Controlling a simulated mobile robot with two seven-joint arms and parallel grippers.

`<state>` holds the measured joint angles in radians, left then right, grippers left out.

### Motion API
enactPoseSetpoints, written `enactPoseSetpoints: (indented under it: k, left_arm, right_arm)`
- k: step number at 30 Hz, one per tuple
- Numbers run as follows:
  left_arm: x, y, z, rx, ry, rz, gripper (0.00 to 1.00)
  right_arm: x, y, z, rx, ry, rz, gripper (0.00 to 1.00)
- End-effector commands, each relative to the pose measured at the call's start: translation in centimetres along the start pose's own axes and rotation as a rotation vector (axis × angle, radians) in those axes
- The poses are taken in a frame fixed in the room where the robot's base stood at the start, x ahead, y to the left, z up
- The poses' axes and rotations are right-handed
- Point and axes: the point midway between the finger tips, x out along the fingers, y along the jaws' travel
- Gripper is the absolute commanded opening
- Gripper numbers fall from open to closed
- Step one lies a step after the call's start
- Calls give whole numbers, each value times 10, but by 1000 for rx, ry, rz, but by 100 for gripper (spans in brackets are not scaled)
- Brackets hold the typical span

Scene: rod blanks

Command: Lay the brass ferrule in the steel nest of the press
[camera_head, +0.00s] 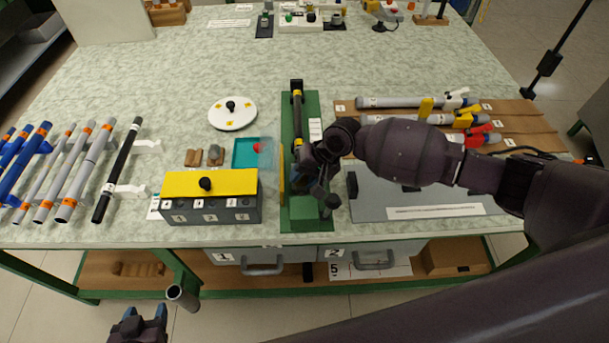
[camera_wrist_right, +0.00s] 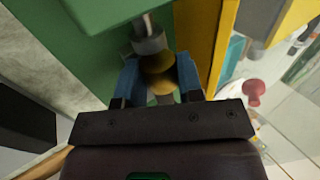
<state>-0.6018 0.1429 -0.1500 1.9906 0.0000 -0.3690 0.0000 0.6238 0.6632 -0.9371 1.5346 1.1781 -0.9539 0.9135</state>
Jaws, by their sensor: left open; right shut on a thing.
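The green press (camera_head: 292,210) stands at the middle of the table, with a yellow strip along its left side. My right gripper (camera_head: 313,180) is over the front half of the press, and its arm hides part of it. In the right wrist view, my right gripper (camera_wrist_right: 158,75) is shut on the brass ferrule (camera_wrist_right: 158,64). A grey steel cylinder (camera_wrist_right: 148,42), which looks like the nest, is just beyond the ferrule; I cannot tell whether they touch. In the head view the ferrule is hidden. My left gripper (camera_head: 140,322) is open and empty, low in front of the table.
A yellow-lidded box (camera_head: 210,185) and a teal tray (camera_head: 245,153) stand left of the press. A grey plate (camera_head: 375,205) and wooden boards with rods (camera_head: 420,103) are on the right. Blue, grey and black rods (camera_head: 85,170) lie at the far left.

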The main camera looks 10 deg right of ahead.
Motion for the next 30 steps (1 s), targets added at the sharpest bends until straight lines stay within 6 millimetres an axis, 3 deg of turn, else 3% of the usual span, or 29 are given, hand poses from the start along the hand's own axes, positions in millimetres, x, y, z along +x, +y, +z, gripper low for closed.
enactPoseSetpoints:
  k: [1, 8, 9, 13, 15, 30]
  left_arm:
    - [1, 0, 6, 0, -8, 0, 55]
    - [0, 0, 9, -1, -13, -1, 55]
    - [0, 0, 9, -1, -13, 0, 55]
    - [1, 0, 9, -1, -12, 0, 55]
    - [1, 1, 8, -1, -11, 0, 55]
    - [3, 1, 2, 0, 0, 1, 55]
  right_arm:
    - [15, 13, 9, 7, -17, 17, 21]
    - [16, 13, 9, 6, -17, 16, 21]
    - [16, 13, 9, 6, -17, 16, 39]
    - [17, 13, 9, 6, -17, 16, 59]
    - [17, 13, 9, 6, -17, 16, 64]
    - [11, 14, 8, 6, -16, 18, 64]
